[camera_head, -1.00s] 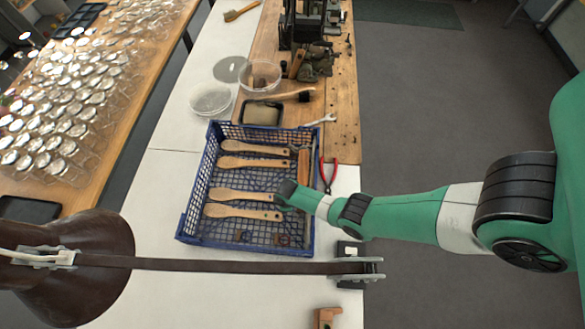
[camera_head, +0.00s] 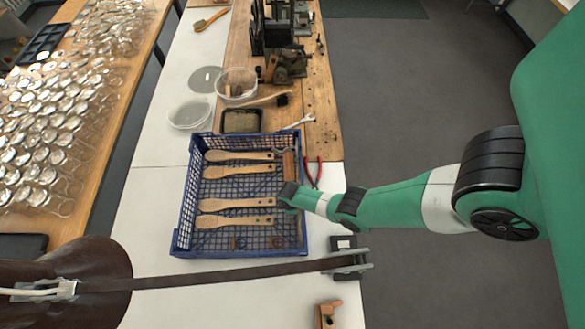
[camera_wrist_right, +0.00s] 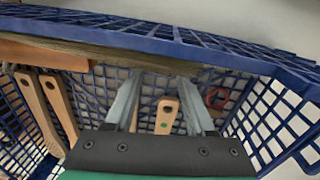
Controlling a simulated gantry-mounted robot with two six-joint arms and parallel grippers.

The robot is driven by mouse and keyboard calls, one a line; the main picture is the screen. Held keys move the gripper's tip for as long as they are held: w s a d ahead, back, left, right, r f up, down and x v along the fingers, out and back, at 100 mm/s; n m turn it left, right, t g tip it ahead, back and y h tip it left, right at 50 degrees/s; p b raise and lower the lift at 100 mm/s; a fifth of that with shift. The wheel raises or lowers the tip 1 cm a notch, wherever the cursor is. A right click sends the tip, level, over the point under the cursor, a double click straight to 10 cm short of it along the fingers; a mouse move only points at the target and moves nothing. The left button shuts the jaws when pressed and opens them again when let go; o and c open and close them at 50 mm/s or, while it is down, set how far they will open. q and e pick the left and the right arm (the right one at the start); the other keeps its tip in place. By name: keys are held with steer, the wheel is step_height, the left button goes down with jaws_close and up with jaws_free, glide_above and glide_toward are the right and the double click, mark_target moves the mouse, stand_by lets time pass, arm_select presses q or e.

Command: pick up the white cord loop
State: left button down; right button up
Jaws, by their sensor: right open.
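I cannot make out a white cord loop for certain. A white cord-like strip (camera_head: 38,291) lies on the brown leather piece at the lower left, by a grey clip. A red ring lies in the blue basket (camera_head: 181,215); the ring shows near the basket's mesh in the right wrist view (camera_wrist_right: 217,97). My right gripper (camera_head: 287,194) is at the right side of the basket's interior. In the right wrist view, its two fingers (camera_wrist_right: 161,80) are apart and open. A wooden handle end (camera_wrist_right: 166,116) shows between them, apparently not gripped. My left gripper is not in view.
Several wooden brush handles (camera_head: 236,204) lie in the basket. Red-handled pliers (camera_head: 313,172) lie to its right. A dark strap (camera_head: 225,275) runs across the bench in front of it to a clamp (camera_head: 347,258). Tubs and a black tray (camera_head: 241,121) stand behind.

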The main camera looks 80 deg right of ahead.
steer(key=f+b, duration=0.5)
steer(key=shift+s+d+f, duration=0.1)
steer(key=shift+d+f, duration=0.05)
steer(key=shift+d, duration=0.25)
steer(key=shift+r, duration=0.2)
jaws_close()
